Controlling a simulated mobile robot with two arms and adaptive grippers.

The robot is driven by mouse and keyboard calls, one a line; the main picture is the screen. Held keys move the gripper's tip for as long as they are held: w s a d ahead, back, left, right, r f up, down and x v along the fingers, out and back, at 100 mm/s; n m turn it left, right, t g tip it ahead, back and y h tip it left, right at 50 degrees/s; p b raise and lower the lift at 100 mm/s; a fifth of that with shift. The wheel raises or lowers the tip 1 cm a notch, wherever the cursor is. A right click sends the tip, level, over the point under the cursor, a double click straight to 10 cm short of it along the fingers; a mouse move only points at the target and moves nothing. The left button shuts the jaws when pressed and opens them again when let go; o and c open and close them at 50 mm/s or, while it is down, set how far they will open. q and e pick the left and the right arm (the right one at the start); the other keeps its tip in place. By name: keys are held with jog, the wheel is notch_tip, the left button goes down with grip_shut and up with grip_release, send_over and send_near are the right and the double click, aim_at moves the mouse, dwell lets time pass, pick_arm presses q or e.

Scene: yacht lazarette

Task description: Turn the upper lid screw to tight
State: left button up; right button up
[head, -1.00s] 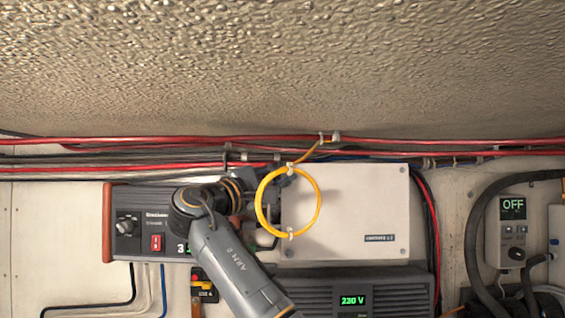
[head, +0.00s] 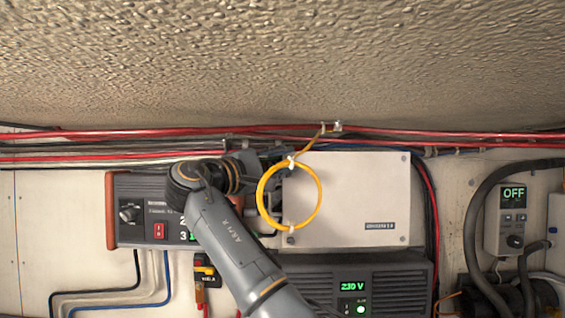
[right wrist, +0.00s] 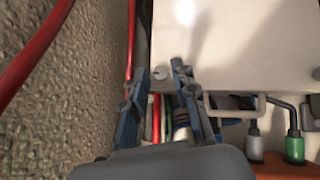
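The pale box lid (head: 350,195) is in the middle of the head view, and its left part fills the top of the right wrist view (right wrist: 240,50). The upper lid screw (right wrist: 160,73) is a round grey head at the lid's corner in the right wrist view; in the head view my gripper and the yellow loop hide it. A lower lid screw (head: 291,241) shows below. My right gripper (head: 273,160) is at the lid's upper left corner. In the right wrist view its fingers (right wrist: 159,68) are apart, one on each side of the screw, with no visible contact. My left gripper is out of view.
A yellow cable loop (head: 319,205) hangs in front of the lid's left edge, close to my gripper. Red cables (head: 470,135) run above the box. A dark switch panel (head: 135,228) is at left, a 230 V unit (head: 395,285) below, an OFF controller (head: 513,220) at right.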

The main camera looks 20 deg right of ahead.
jog(key=shift+d, duration=0.1)
jog(key=v, duration=1.2)
